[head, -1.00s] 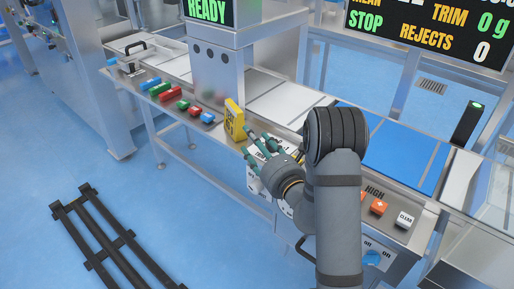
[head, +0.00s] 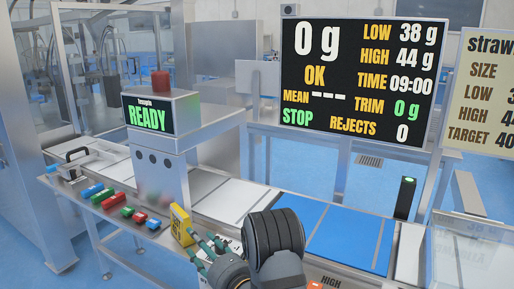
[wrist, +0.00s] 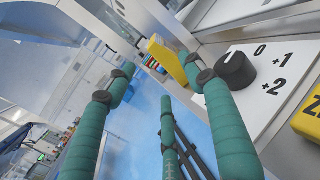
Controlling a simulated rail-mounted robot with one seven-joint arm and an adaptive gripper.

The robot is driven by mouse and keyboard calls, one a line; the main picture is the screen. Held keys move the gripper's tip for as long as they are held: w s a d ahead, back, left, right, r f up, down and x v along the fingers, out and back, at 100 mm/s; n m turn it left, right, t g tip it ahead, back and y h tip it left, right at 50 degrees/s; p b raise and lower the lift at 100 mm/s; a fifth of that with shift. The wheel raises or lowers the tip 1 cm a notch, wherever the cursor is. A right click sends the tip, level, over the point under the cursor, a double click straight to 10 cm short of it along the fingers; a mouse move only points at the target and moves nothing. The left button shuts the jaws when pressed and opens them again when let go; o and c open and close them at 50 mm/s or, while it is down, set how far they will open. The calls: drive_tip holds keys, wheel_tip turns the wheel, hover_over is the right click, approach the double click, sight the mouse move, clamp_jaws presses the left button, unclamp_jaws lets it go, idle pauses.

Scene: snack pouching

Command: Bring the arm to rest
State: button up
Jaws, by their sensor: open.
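My gripper (head: 203,250) is in the lower middle of the head view, in front of the conveyor's near side. Its teal fingers point left, towards the yellow box (head: 181,224) on the machine's front ledge. In the wrist view my gripper (wrist: 150,110) shows its teal fingers spread apart with nothing between them. The yellow box also shows there, beyond the fingertips (wrist: 167,60). A black knob (wrist: 236,70) on a white panel marked 0, +1 and +2 is close beside the right finger. I cannot tell whether they touch.
Several coloured buttons (head: 127,212) line the ledge at left. A grey unit reading READY (head: 160,150) stands over the conveyor (head: 345,236). A large screen (head: 355,80) shows 0 g, OK and STOP. Open blue floor (head: 130,262) lies at lower left.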

sight(185, 219)
drive_tip(key=p+x, duration=0.1)
drive_tip(key=x, duration=0.7)
drive_tip(key=shift+w+a+r, duration=0.1)
drive_tip(key=shift+w+a, duration=0.05)
drive_tip(key=shift+w, duration=0.05)
drive_tip(key=shift+w+a+r+p, duration=0.1)
drive_tip(key=shift+r+p, duration=0.45)
drive_tip(key=shift+r, duration=1)
